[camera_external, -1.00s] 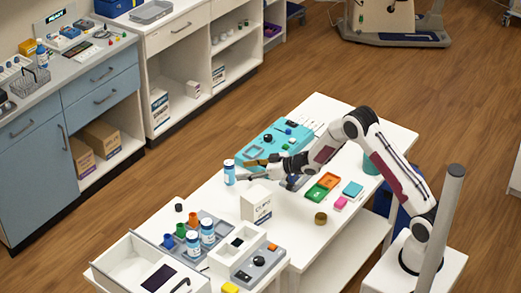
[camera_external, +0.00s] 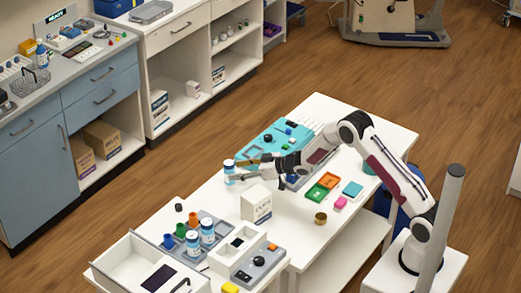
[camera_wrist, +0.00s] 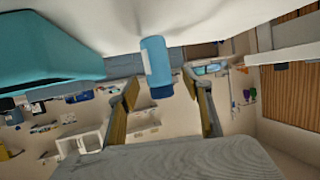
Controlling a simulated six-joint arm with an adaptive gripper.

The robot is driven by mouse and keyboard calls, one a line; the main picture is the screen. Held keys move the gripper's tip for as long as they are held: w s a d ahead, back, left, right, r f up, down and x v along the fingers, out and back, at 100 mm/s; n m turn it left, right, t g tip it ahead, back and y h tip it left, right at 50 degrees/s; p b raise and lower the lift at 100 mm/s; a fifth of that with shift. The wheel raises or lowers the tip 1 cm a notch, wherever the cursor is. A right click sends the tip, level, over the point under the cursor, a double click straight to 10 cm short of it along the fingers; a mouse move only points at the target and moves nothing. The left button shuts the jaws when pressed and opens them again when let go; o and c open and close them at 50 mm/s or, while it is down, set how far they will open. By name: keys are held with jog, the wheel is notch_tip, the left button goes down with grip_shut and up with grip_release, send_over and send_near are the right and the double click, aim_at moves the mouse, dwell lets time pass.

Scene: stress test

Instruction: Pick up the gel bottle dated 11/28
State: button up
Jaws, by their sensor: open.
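A white bottle with a blue label (camera_external: 229,174) stands upright near the far-left edge of the white table. Its date is too small to read. My gripper (camera_external: 240,171) is level with it, with the fingertips close to its right side. In the wrist view the bottle (camera_wrist: 157,62) lies ahead, between the two spread fingers of my gripper (camera_wrist: 162,82); nothing is held. Two similar bottles, one (camera_external: 193,244) beside another (camera_external: 207,231), stand in a grey rack at the front left. I cannot read their dates.
A white box (camera_external: 256,204) stands near the gripper on the front side. A teal tray (camera_external: 262,147) lies behind the arm; it also shows in the wrist view (camera_wrist: 45,60). Green and orange trays (camera_external: 318,192) sit to the right. Table around the bottle is mostly clear.

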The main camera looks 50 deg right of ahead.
aim_at(230, 169)
jog(key=shift+x, duration=2.15)
jog(key=shift+w+d+r, duration=0.1)
jog(key=shift+d+r, duration=0.05)
jog(key=shift+r, duration=0.05)
jog(key=c, duration=1.3)
